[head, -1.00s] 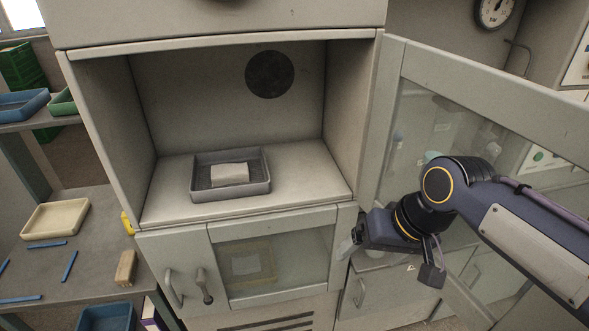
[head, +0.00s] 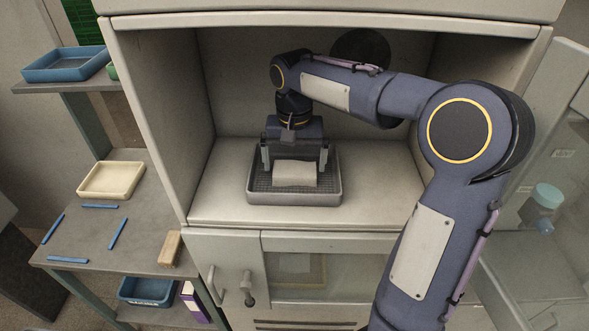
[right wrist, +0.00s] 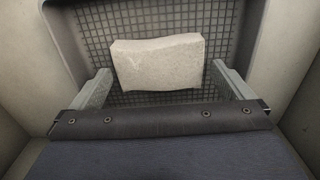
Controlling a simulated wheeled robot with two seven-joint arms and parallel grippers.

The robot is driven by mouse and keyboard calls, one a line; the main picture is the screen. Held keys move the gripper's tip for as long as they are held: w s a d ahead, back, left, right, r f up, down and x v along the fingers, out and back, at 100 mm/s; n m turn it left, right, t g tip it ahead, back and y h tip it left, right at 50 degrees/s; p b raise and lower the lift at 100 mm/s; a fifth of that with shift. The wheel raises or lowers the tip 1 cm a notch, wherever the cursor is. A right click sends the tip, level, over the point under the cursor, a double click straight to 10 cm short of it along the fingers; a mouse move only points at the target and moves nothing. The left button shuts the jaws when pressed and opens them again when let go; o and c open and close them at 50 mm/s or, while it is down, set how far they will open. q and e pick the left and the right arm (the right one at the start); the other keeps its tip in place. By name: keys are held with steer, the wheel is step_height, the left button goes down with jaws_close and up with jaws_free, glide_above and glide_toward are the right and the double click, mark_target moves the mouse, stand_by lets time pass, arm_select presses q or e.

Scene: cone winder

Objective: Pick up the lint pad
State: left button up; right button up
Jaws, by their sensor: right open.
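The lint pad (head: 295,174) is a pale grey-beige block lying in a grey tray (head: 293,199) with a gridded floor, inside the open cabinet compartment. My right gripper (head: 295,172) reaches down over the tray, its two fingers apart, one towards each end of the pad. In the right wrist view the pad (right wrist: 158,62) lies just ahead of and between the open fingers (right wrist: 166,88), with a gap on both sides. Nothing is held. My left gripper does not show.
The compartment walls and a dark round vent (head: 361,49) surround my right arm. The cabinet door (head: 555,130) stands open at the right. At the left, a side table holds a cream tray (head: 111,181), several blue strips and a tan block (head: 170,249).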

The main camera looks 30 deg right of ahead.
steer(key=shift+f, duration=0.95)
steer(key=shift+c, duration=0.3)
steer(key=c, duration=0.6)
steer(key=shift+r, duration=0.1)
